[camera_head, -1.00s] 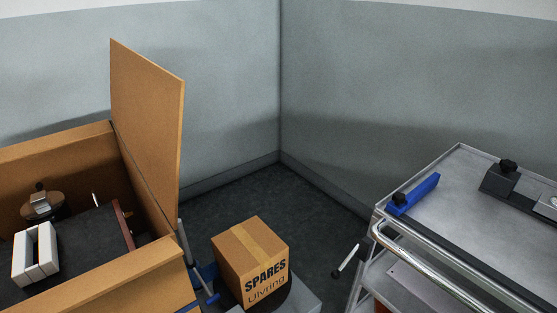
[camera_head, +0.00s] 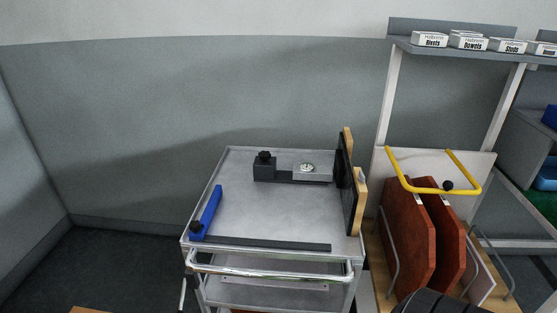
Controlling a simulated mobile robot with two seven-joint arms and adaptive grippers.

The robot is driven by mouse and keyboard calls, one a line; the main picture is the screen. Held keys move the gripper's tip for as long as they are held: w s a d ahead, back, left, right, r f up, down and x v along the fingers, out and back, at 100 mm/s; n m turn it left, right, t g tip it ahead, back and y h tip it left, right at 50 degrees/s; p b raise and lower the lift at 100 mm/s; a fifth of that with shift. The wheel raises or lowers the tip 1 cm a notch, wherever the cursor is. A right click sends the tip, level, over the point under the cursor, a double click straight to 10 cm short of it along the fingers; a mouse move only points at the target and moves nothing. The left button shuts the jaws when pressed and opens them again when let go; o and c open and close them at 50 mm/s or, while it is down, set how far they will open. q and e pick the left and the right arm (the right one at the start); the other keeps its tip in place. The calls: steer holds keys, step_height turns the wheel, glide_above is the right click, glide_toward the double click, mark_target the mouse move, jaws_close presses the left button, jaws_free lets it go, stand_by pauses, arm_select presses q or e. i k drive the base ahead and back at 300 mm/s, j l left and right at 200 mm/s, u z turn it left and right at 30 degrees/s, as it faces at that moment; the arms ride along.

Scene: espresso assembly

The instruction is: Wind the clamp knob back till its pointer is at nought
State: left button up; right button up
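A dark grey clamp-like fixture (camera_head: 285,176) lies near the back edge of the metal cart top. A black knob (camera_head: 264,156) stands on its left block. A small round light dial (camera_head: 307,168) sits on the grey block to the right of it; its pointer is too small to read. A second black knob (camera_head: 195,228) sits at the near end of a blue bar (camera_head: 212,206) at the cart's left edge. I cannot tell from the picture which knob has the pointer. Neither of my grippers is in view.
The metal cart (camera_head: 250,218) has a front handle (camera_head: 270,269) and a dark strip along its front edge. A dark upright plate with wooden pieces (camera_head: 359,200) stands at its right edge. Farther right are reddish-brown boards (camera_head: 405,235) in a rack and a yellow tubular handle (camera_head: 480,182).

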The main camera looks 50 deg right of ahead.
mark_target(263, 155)
steer(key=z, duration=1.5)
